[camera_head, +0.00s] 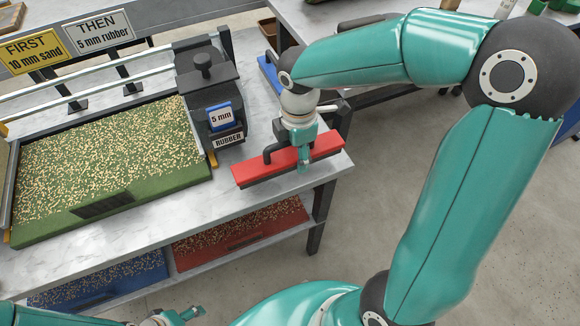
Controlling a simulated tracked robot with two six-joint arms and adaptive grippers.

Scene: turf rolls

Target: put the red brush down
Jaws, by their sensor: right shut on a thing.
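The red brush (325,146) is a long red block with a dark underside and a dark handle on top. It is at the front right corner of the pale worktop (205,196), slanting up to the right. My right gripper (303,158) reaches down from above and is shut on the brush near its middle. I cannot tell whether the underside touches the worktop. My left gripper (182,317) is low at the bottom edge, partly cut off, away from the brush; its opening is unclear.
A green turf tray (105,229) with pale granules fills the left of the worktop. Red (243,232) and blue (98,283) trays sit on the shelf below. Bare worktop lies left of the brush.

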